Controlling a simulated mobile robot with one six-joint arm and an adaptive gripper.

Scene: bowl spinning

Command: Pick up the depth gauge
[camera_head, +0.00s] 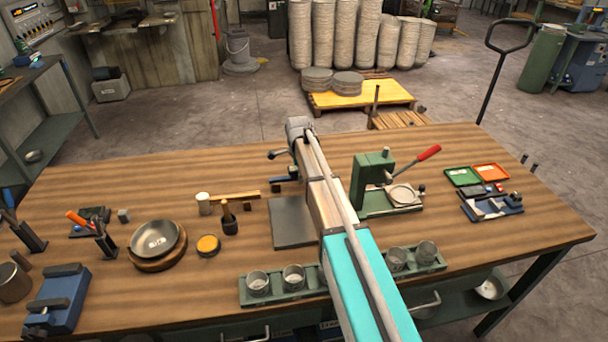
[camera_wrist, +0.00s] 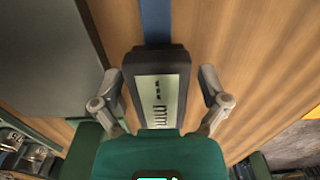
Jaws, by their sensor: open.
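What looks like the depth gauge (camera_wrist: 157,98) shows in the middle of the wrist view, as a dark body with a pale face carrying black scale marks. A blue bar (camera_wrist: 155,20) runs from it to the top edge. In the head view a small blue and dark piece (camera_head: 284,179) lies on the table just left of my arm, probably the same thing. My gripper (camera_wrist: 158,82) is open, with one grey finger on each side of the dark body and a gap at both sides. I cannot tell how high it is above the table. My arm hides part of this spot in the head view.
A dark grey plate (camera_head: 291,224) lies beside my arm. A green press (camera_head: 374,180) with a red-handled lever stands to the right. A wooden mallet (camera_head: 228,197), bowl (camera_head: 155,239) and blue vise (camera_head: 58,298) are left. Cup racks (camera_head: 272,292) line the front. Bare wood remains at front right.

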